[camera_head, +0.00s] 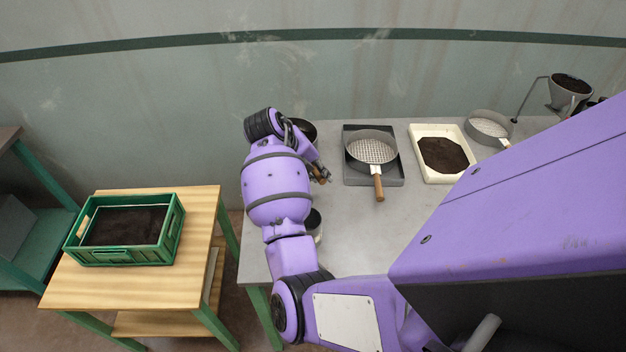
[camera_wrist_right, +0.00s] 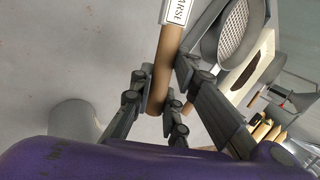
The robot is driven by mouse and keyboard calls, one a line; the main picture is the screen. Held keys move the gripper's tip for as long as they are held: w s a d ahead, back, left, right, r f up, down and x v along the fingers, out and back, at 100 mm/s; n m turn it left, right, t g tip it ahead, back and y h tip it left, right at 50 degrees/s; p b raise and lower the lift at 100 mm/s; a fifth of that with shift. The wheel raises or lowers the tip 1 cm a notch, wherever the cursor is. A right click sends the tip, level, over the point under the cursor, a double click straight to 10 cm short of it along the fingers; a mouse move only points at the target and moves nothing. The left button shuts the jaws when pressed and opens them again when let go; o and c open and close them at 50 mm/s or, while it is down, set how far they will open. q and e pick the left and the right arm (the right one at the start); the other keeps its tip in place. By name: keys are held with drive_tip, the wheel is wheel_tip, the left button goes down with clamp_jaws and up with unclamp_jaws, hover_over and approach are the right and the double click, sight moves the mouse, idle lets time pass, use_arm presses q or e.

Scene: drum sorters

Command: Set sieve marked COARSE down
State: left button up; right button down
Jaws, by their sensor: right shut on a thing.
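The sieve marked COARSE shows by its brown wooden handle (camera_wrist_right: 160,75) and part of a white label (camera_wrist_right: 178,11) in the right wrist view. My right gripper (camera_wrist_right: 160,104) is shut on this handle. In the head view my right gripper (camera_head: 320,173) is over the left part of the grey table (camera_head: 345,235). A dark round rim (camera_head: 303,129) shows behind it, mostly hidden by my arm, and seems to be the held sieve. Whether it touches the table cannot be told. My left gripper is not in view.
Right of the gripper, another sieve (camera_head: 371,149) sits on a dark tray (camera_head: 352,180). Further right are a white tray (camera_head: 418,150) of soil, a third sieve (camera_head: 490,127) and a funnel (camera_head: 570,95). A cup (camera_head: 314,224) stands near the arm. A green crate (camera_head: 124,254) is on a wooden table.

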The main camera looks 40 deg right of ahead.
drive_tip(key=w+f, duration=0.2)
drive_tip(key=f, duration=0.1)
drive_tip(key=shift+w+d+f, duration=0.2)
drive_tip(key=shift+w+d, duration=0.1)
drive_tip(key=shift+d, duration=0.1)
wheel_tip(320, 180, down, 3)
drive_tip(key=shift+r, duration=0.2)
drive_tip(key=c, duration=1.7)
unclamp_jaws()
drive_tip(key=shift+a, duration=0.1)
drive_tip(key=v, duration=1.2)
drive_tip(key=shift+s, duration=0.1)
drive_tip(key=shift+f, duration=0.1)
